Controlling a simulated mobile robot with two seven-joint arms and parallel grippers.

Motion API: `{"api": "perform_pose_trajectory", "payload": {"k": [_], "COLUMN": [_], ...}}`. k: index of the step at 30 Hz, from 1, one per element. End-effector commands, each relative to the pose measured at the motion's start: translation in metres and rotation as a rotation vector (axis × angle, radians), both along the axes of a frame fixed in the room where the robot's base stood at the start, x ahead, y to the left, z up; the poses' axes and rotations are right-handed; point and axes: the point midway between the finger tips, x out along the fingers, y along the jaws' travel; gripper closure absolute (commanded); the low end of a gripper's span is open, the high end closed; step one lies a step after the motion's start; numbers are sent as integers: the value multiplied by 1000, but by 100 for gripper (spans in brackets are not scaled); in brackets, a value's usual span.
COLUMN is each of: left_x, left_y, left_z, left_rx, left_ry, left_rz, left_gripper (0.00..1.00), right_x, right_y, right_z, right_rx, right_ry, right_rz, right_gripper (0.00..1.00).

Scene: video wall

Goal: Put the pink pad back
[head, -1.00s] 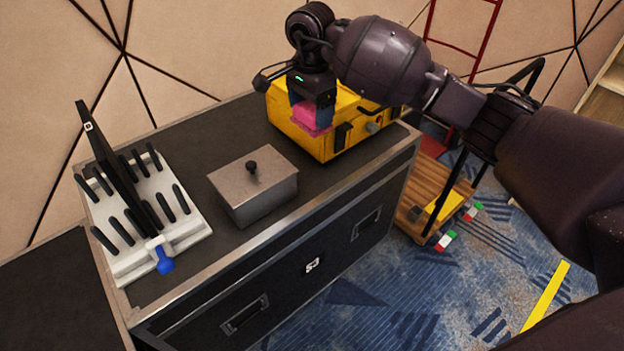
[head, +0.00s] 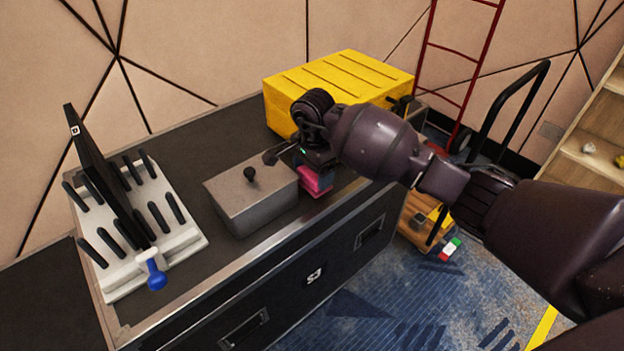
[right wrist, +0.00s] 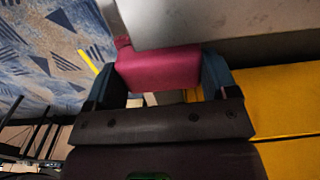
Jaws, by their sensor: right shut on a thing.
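The pink pad (head: 316,181) is held in my right gripper (head: 314,178), just right of the grey metal box in the head view. The pad (right wrist: 158,68) also shows in the right wrist view, between the two blue fingers of my right gripper (right wrist: 160,78). The fingers are shut on it. The grey box (head: 232,196) has a lid with a black knob (head: 250,174) and stands on the black case. In the right wrist view the box (right wrist: 225,22) lies just beyond the pad; whether they touch I cannot tell. My left gripper is not in view.
A yellow case (head: 335,82) stands at the back right of the black case top (head: 180,140). A white rack (head: 130,265) with black pegs, a dark upright panel and a blue-handled piece stands at the left. A hand cart and red ladder (head: 470,62) stand beyond the right side.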

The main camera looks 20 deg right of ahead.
Motion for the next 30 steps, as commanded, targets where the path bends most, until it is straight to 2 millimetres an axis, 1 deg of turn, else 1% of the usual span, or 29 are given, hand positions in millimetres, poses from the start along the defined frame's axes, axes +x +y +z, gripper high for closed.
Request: {"api": "perform_pose_trajectory", "payload": {"k": [1, 3, 6, 15, 20, 21, 23, 24, 25, 30], "left_x": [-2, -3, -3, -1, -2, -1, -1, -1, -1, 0], "left_y": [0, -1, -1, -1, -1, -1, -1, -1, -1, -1], "left_z": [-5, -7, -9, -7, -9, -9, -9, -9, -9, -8], "left_rx": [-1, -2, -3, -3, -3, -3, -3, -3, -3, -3], "left_ry": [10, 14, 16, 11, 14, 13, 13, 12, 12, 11], "left_rz": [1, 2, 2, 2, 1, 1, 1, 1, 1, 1], "left_gripper": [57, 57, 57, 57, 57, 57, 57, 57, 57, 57], "right_x": [-1, -1, 0, 0, 0, 0, 0, 0, 0, 0], "right_y": [0, 0, 0, 0, 0, 0, 0, 0, 0, 0], "right_z": [-15, -24, -30, -29, -34, -33, -33, -33, -33, -33], "right_rx": [1, 1, 1, 0, -1, -1, 0, 0, 0, 0], "right_ry": [9, 8, 4, 0, 1, 1, 0, 0, 1, 1], "right_rz": [-1, -1, 0, 0, 0, 0, 0, 0, 0, 0], "right_gripper": [43, 43, 43, 43, 43, 18, 9, 2, 0, 0]}}
